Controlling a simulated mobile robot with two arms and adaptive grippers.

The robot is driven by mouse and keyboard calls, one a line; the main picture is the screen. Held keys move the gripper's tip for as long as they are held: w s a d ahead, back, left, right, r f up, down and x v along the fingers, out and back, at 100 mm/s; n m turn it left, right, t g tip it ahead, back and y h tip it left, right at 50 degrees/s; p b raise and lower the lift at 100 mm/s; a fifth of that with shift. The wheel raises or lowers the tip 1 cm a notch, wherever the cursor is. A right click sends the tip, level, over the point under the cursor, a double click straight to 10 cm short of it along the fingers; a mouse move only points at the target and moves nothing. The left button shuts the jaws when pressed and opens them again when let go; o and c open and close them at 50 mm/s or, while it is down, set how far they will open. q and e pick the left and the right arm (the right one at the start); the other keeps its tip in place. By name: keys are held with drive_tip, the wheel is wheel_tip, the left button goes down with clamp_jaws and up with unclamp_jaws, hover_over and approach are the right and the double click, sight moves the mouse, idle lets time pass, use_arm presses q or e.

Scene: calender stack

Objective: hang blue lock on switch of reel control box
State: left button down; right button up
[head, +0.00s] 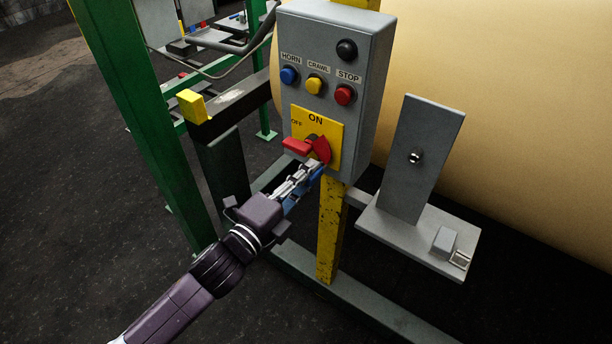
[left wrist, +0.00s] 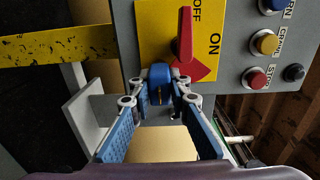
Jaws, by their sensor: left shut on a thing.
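The reel control box (head: 333,80) is a grey box on a yellow post. Its yellow plate (head: 335,126) carries a red switch (head: 298,146), its handle toward OFF; the switch also shows in the left wrist view (left wrist: 185,38). My left gripper (head: 318,168) reaches up from the lower left to just below the switch. In the left wrist view its fingertips (left wrist: 161,94) are shut on the blue lock (left wrist: 160,74), against the background of the plate's lower edge. The lock's shackle, and whether it touches the switch, cannot be made out. My right gripper is out of view.
Blue, yellow and red buttons (head: 343,95) and a black knob (head: 347,50) sit above the switch. A grey stand with an upright plate (head: 428,150) is at right, before a large tan roll (head: 510,110). A green post (head: 135,110) stands at left.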

use_arm(q)
drive_tip(key=shift+w+d, duration=0.35)
drive_tip(key=shift+w, duration=0.15)
drive_tip(key=c, duration=1.7)
unclamp_jaws()
drive_tip(key=shift+c, duration=0.2)
drive_tip(key=o, duration=0.4)
drive_tip(key=shift+s, duration=0.1)
drive_tip(key=shift+p+v, duration=0.3)
drive_tip(key=shift+v, duration=3.15)
